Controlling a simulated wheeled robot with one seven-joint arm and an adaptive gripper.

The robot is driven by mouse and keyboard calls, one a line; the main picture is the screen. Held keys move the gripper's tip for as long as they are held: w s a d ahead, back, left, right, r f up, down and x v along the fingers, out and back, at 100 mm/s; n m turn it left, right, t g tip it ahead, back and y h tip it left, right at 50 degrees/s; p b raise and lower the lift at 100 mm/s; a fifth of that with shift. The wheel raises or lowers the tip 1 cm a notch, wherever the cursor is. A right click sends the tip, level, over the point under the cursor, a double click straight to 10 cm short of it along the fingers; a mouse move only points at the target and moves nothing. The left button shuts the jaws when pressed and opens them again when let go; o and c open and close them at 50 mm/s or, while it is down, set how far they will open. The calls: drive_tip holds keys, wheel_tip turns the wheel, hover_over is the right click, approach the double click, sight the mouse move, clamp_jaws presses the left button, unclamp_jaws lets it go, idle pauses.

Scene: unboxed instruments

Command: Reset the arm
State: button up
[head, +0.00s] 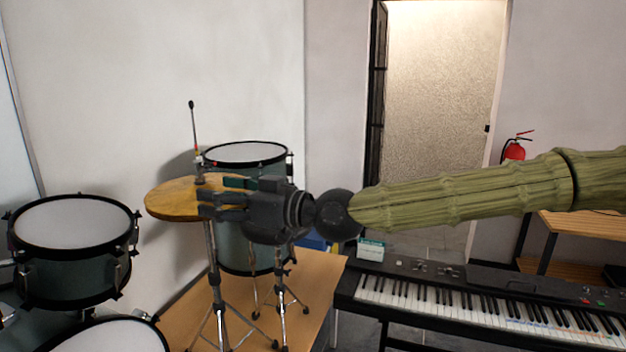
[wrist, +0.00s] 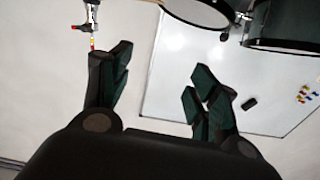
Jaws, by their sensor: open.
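My arm (head: 470,192), with a green ribbed covering, reaches in from the right edge of the head view. My gripper (head: 206,204) is at its left end, pointing left, and overlaps the yellow cymbal (head: 166,200) in the picture. Whether it touches the cymbal cannot be told. In the wrist view my gripper (wrist: 157,82) has its two fingers well apart, with nothing between them but the wall and whiteboard behind. It holds nothing.
Drums stand at the left (head: 75,232) and behind the cymbal (head: 245,153). A keyboard (head: 480,300) is at the lower right. A wooden surface (head: 318,272) bears the stands. A whiteboard (wrist: 185,75) shows in the wrist view. A red extinguisher (head: 515,150) is by the door.

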wheel_tip(320, 180, down, 25)
drive_tip(key=s+m+g+h+b, duration=0.1)
drive_tip(key=s+m+h, duration=0.1)
drive_tip(key=m+h, duration=0.15)
drive_tip(key=s+d+f+m+g+h+b, duration=0.15)
drive_tip(key=s+d+f, duration=0.3)
drive_tip(key=f, duration=0.85)
drive_tip(key=s+d+f+m+g+h+b, duration=0.1)
drive_tip(key=s+d+f+m+h, duration=0.3)
drive_tip(key=f, duration=0.9)
drive_tip(key=s+d+f+m+g+h+b, duration=0.1)
drive_tip(key=s+d+f+m+h, duration=0.15)
drive_tip(key=s+d+f, duration=1.2)
drive_tip(key=s+d+f+m+g+h+b, duration=0.1)
drive_tip(key=s+d+f, duration=0.3)
drive_tip(key=d, duration=0.4)
drive_tip(key=s+d+f+m+h, duration=0.1)
drive_tip(key=s+d+f+h, duration=0.3)
drive_tip(key=d, duration=0.4)
drive_tip(key=shift+s+d+g+b, duration=0.15)
drive_tip(key=shift+s+g+b, duration=0.2)
drive_tip(key=shift+s, duration=0.4)
drive_tip(key=shift+h, duration=0.25)
